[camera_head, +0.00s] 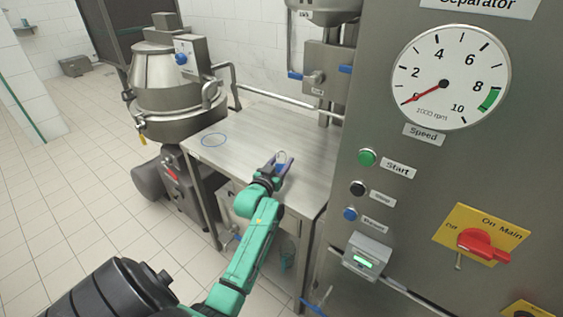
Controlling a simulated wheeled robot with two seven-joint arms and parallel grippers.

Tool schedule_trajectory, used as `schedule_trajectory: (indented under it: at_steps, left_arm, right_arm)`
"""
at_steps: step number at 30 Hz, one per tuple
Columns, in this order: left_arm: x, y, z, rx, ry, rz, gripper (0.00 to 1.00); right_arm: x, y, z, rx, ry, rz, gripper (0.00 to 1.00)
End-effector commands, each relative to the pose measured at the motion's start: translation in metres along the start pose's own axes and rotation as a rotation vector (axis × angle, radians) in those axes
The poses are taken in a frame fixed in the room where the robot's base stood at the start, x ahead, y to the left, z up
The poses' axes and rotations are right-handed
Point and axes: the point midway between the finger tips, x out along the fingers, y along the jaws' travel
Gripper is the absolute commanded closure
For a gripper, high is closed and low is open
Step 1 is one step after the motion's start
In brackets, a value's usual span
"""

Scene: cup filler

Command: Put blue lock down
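A small blue lock (280,166) with a pale shackle shows between the fingers of my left gripper (277,168), over the steel table (262,128). The fingers are on both sides of the lock and look shut on it; they hide part of its body. I cannot tell whether the lock touches the tabletop. A thin blue ring (214,140) lies flat on the table's left part, apart from the gripper. My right gripper is not in view.
A steel separator machine (140,95) stands left of the table. A control panel (400,165) with a gauge (451,78), buttons and a red switch (482,243) rises on the right. A metal rail (290,104) runs along the table's back. The tabletop is otherwise clear.

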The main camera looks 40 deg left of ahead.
Motion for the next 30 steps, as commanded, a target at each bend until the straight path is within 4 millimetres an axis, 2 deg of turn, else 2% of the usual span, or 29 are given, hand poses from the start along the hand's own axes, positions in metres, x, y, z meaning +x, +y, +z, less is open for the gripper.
schedule_trajectory:
  at_steps: [1,2,3,14,17,25,29,30]
  left_arm:
    - [0.000,0.000,0.001,0.000,-0.001,0.000,0.34]
    - [0.000,0.000,0.000,0.000,-0.001,0.000,0.22]
    - [0.000,0.000,0.000,0.000,-0.001,0.000,0.19]
    - [-0.001,0.000,-0.005,0.000,0.000,0.000,0.19]
    - [-0.015,0.000,-0.002,0.000,-0.002,0.001,0.19]
    - [-0.089,0.000,-0.001,0.001,-0.004,0.000,0.19]
    - [-0.113,0.000,-0.001,0.001,-0.004,0.000,0.19]
    - [-0.116,0.000,-0.002,0.001,-0.002,0.000,0.15]
  right_arm:
    - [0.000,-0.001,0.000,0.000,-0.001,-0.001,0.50]
    - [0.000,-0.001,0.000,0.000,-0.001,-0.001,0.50]
    - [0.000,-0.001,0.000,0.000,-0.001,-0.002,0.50]
    - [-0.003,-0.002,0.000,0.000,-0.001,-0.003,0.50]
    - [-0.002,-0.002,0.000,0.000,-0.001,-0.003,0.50]
    - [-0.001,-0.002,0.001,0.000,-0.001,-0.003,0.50]
    - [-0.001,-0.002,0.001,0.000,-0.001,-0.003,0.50]
    - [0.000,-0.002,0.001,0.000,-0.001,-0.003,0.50]
